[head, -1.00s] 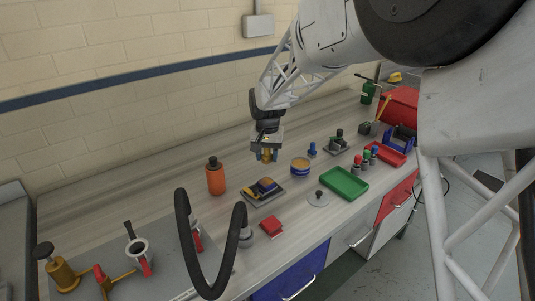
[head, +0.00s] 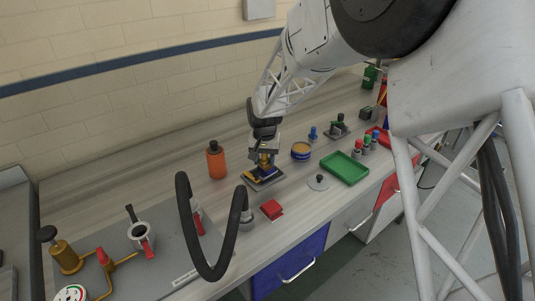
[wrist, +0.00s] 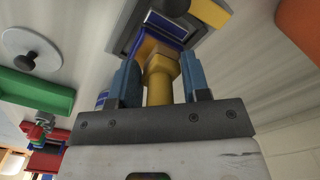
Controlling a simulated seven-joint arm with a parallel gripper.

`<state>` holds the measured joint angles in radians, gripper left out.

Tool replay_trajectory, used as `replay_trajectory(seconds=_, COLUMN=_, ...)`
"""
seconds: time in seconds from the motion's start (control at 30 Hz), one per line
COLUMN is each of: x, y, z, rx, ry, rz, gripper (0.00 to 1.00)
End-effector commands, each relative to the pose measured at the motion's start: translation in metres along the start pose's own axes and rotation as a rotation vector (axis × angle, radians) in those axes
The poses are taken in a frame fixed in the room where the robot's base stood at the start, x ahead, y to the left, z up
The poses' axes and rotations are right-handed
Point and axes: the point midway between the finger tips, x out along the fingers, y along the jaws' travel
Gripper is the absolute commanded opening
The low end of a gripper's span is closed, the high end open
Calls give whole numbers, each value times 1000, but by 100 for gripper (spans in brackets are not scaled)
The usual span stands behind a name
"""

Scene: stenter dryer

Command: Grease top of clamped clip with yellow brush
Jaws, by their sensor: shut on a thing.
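My gripper (head: 264,162) is shut on the yellow brush, whose stubby yellow body (wrist: 158,78) stands between the two blue fingers in the wrist view. The brush's lower end is right at the clamped clip; I cannot tell whether it touches the top. The clip's dark base plate (head: 253,184) sits on the bench under my gripper, with a yellow part at its side. In the wrist view the clip's blue part (wrist: 166,27) shows just beyond the brush, partly hidden by it. A yellow and blue tin (head: 300,151) stands to the right of my gripper.
An orange bottle (head: 216,162) stands left of the clip.

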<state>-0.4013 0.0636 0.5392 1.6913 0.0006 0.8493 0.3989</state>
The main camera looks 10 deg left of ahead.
Motion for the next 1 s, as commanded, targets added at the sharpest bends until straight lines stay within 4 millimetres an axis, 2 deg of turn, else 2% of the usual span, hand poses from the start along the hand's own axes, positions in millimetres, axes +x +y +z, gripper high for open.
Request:
replay_trajectory(seconds=0.27, x=1, y=-17, z=20, rx=-1, ry=0, rz=0, gripper=19)
replay_trajectory(seconds=0.73, x=1, y=11, z=-12, rx=2, ry=-1, rz=1, gripper=19)
replay_trajectory(seconds=0.8, x=2, y=14, z=-5, rx=0, ry=-2, rz=1, gripper=19)
replay_trajectory(seconds=1.0, x=2, y=0, z=9, rx=-1, ry=-1, rz=0, gripper=19)
